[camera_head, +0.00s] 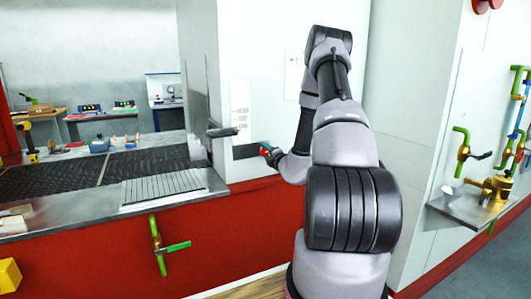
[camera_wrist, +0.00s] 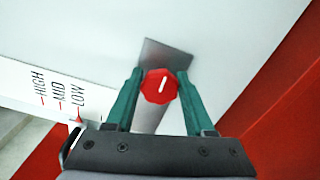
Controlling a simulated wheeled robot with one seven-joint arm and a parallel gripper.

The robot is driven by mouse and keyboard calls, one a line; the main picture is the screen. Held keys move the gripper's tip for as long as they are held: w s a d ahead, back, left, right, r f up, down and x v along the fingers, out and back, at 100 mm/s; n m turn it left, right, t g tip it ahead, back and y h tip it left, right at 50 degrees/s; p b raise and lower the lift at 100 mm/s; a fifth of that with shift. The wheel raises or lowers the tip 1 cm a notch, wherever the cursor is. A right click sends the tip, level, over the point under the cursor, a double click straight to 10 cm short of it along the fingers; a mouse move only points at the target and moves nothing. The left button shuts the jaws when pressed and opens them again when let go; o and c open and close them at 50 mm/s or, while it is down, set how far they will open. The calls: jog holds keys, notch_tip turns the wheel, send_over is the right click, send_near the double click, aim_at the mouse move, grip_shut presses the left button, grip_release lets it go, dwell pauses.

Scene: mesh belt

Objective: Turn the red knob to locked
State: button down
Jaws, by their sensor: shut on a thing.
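The red knob (camera_wrist: 159,88) is faceted, with a short white pointer line on its face. In the wrist view the line runs nearly upright, its top leaning slightly right. The knob sits in front of a grey metal plate (camera_wrist: 166,54) on the white wall. My gripper (camera_wrist: 160,90) has its two green fingers on either side of the knob, shut on it. In the head view my gripper (camera_head: 266,150) reaches the wall panel beside the dark plate (camera_head: 245,151), and the knob is mostly hidden there. No "locked" mark is readable.
A white label strip (camera_wrist: 60,95) reads HIGH, MID, LOW, with a small red mark near LOW. A lever (camera_head: 222,131) sticks out left of my gripper. The dark mesh belt (camera_head: 50,178) and a ribbed metal plate (camera_head: 160,187) lie left. A red panel (camera_head: 110,260) is below.

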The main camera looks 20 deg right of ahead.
dwell(0.5)
jog(key=shift+c, duration=1.3)
grip_release()
jog(key=s, duration=1.1)
jog(key=shift+d, duration=0.25)
